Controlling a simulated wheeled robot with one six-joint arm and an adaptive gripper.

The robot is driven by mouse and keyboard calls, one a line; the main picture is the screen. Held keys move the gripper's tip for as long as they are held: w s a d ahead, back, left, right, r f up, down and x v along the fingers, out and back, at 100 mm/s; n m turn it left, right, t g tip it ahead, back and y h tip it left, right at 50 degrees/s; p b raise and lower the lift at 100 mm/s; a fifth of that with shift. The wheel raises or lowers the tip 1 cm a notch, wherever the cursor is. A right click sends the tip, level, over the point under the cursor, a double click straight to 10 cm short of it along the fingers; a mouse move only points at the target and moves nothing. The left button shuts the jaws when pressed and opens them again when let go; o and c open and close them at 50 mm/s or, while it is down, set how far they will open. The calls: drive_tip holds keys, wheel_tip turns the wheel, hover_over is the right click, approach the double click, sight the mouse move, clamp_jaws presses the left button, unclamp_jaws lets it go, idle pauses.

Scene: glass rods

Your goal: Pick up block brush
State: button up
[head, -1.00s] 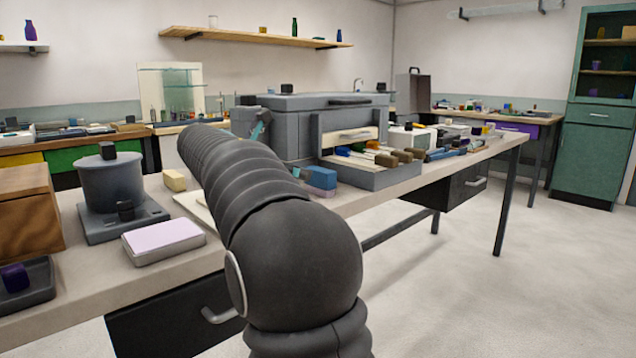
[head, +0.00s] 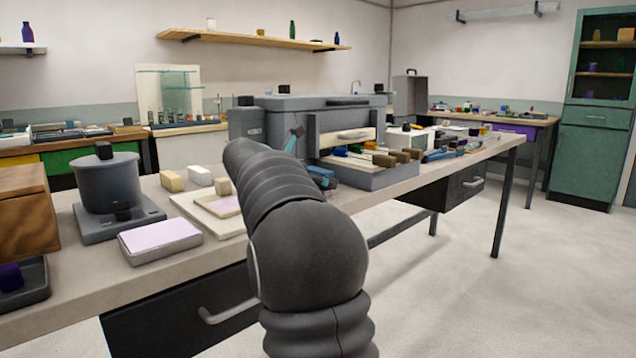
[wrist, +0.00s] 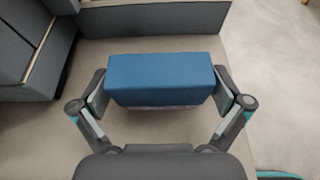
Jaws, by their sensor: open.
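The block brush (wrist: 163,76) is a blue rectangular block with a thin grey layer under its lower edge. In the wrist view it lies on the pale bench top between the two fingers of my gripper (wrist: 163,98). The fingers are open, one beside each short end, with the left tip very close to the block; I cannot tell if it touches. In the head view a bit of the blue block (head: 320,171) shows beside my dark arm, which hides most of the gripper and part of the block.
A grey cabinet-like box (head: 275,120) and an open drawer (head: 375,178) with several coloured-tipped handles stand close behind the block. A pale board (head: 190,207), a lilac-topped box (head: 160,240) and a grey pot (head: 108,183) are to the left. The bench front edge is near.

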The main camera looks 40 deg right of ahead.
sight(318, 169)
drive_tip(key=c, duration=1)
drive_tip(key=shift+c, duration=0.2)
drive_tip(key=shift+r, duration=0.15)
wheel_tip(318, 169, up, 4)
drive_tip(key=shift+r+p, duration=0.25)
drive_tip(key=shift+p, duration=0.5)
drive_tip(key=s+d+r, duration=0.6)
drive_tip(key=s, duration=0.4)
